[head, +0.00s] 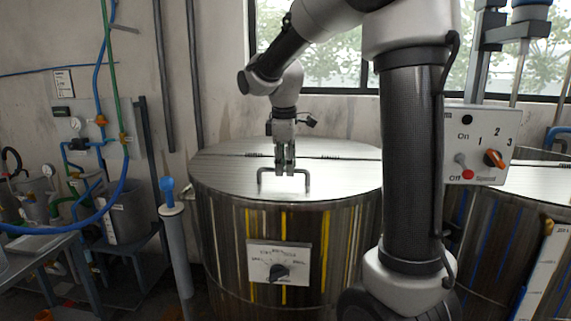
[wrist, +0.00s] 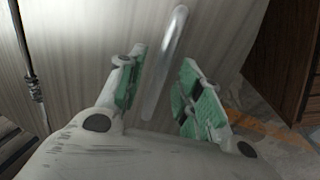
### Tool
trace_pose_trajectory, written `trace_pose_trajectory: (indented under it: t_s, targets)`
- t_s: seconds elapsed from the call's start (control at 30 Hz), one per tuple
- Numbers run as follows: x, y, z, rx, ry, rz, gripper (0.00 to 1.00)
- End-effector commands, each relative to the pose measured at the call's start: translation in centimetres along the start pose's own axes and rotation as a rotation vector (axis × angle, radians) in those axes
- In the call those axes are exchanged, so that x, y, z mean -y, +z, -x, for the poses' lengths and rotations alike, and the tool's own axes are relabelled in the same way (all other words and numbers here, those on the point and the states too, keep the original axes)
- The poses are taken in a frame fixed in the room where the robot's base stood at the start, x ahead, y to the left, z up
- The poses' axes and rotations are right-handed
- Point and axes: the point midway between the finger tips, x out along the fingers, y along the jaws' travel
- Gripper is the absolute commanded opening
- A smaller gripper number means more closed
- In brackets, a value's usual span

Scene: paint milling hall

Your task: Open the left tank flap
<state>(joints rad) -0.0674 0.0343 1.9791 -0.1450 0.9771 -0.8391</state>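The left tank (head: 340,230) is a round metal drum with paint streaks, in the middle of the head view. Its lid flap (head: 225,178) lies flat and closed, with hinges along a line across the lid. A dark bar handle (head: 264,170) stands near the flap's front edge. My gripper (head: 285,167) points down at the middle of this handle. In the wrist view, the handle (wrist: 164,70) runs between the two green-padded fingers of my gripper (wrist: 162,66). The fingers are apart, with gaps visible beside the bar.
A dial plate (head: 279,264) is on the tank's front. A switch box (head: 480,146) hangs at right, near a second tank (head: 485,240). A post with a blue top (head: 175,235) stands close at left, beside a bench with hoses. A window is behind.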

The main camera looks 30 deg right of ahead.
Motion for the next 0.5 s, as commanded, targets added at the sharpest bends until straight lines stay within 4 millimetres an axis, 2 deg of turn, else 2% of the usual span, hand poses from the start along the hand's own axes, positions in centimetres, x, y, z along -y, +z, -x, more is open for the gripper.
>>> trace_pose_trajectory:
  t_s: [0.17, 0.37, 0.5]
  targets:
    - [0.00, 0.00, -0.01, 0.000, 0.000, 0.000, 0.35]
    - [0.00, 0.00, 0.00, 0.000, 0.000, 0.000, 0.03]
    - [0.00, 0.00, 0.01, 0.000, 0.000, 0.000, 0.00]
